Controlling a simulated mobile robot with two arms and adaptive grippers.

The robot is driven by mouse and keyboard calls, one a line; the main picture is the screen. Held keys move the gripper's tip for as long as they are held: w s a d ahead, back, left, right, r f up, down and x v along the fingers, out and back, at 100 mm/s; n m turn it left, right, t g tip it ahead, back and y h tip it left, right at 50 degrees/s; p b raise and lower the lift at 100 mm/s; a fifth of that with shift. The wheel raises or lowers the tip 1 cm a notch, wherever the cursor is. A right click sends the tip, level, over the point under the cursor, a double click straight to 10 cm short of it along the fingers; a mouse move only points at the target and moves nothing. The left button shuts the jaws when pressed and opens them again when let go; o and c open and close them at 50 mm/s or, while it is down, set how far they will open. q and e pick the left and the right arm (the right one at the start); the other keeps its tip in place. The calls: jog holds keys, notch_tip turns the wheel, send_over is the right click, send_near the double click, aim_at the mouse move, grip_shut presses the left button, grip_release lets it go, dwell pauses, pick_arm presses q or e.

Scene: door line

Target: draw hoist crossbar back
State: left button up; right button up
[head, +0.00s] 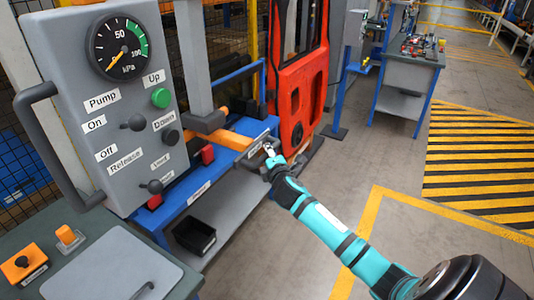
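The hoist's grey control panel (95,110) fills the left side of the head view, with a gauge (120,48) and a dark bar handle (48,145) along its left edge. An orange bar (228,138) runs out from behind the panel over a blue beam (205,185). I cannot tell for sure which bar is the crossbar. My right gripper (268,158) is at the right end of the orange bar, by the beam's end. Its fingers are small and dark there, so contact and opening are unclear. My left gripper is out of view.
A grey-topped bench (80,262) with an orange button box (22,264) is at lower left. A small black bin (195,236) sits on the shelf below the beam. A red frame (298,90) stands behind my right gripper. Open floor (385,165) lies to the right.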

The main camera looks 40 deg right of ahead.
jog(key=shift+o, duration=1.1)
jog(key=shift+d, duration=0.1)
jog(key=shift+o, duration=0.7)
jog(key=shift+s, duration=0.1)
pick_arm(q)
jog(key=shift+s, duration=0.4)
pick_arm(e)
jog(key=v, duration=1.2)
